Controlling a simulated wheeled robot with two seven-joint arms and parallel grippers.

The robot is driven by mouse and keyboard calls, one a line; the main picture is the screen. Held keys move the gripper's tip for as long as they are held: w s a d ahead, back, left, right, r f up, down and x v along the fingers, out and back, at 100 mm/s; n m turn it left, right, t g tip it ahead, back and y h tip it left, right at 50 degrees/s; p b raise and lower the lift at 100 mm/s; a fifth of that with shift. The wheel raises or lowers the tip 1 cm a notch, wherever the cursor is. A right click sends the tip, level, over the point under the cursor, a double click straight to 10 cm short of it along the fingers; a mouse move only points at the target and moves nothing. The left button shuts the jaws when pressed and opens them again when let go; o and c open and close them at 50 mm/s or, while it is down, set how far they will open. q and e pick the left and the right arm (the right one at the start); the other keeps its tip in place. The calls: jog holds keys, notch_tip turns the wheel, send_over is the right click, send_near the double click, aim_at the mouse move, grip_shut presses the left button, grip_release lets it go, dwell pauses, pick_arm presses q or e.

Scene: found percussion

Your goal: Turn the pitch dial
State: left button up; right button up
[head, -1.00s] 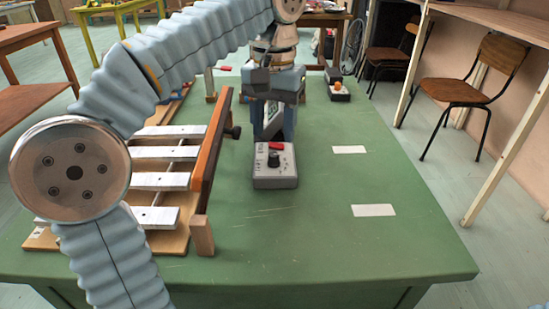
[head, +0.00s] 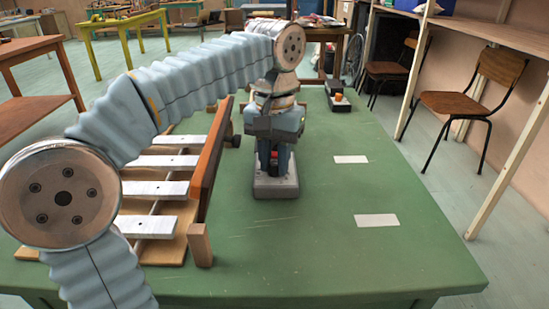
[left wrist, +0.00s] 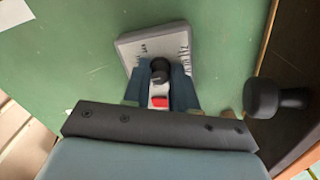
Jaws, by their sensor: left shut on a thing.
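A small grey box (head: 276,188) stands on the green table, and its pale top also shows in the left wrist view (left wrist: 182,42). The pitch dial (left wrist: 160,66) is a round black knob on that top. My left gripper (left wrist: 160,72) points down over the box, shut on the dial, with a blue finger at each side of the knob. A red part (left wrist: 158,102) of the box shows between the fingers. In the head view my left gripper (head: 275,172) hides the dial and most of the box's top. My right gripper is not in view.
A xylophone with pale metal bars (head: 158,188) and a brown wooden rail (head: 210,150) stands close left of the box. Another small box with an orange knob (head: 339,102) is at the back. White patches (head: 377,220) lie right, where the green table (head: 330,255) is mostly clear.

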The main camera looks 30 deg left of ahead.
pick_arm(q)
grip_shut()
jog(key=shift+r+m+p, duration=0.15)
jog(key=shift+m+p, duration=0.65)
jog(key=shift+m, duration=0.3)
jog(key=shift+m+p, duration=0.55)
jog(key=shift+m, duration=0.35)
jog(key=shift+m+p, duration=0.35)
jog(key=shift+m, duration=0.45)
jog(key=o, duration=0.9)
grip_release()
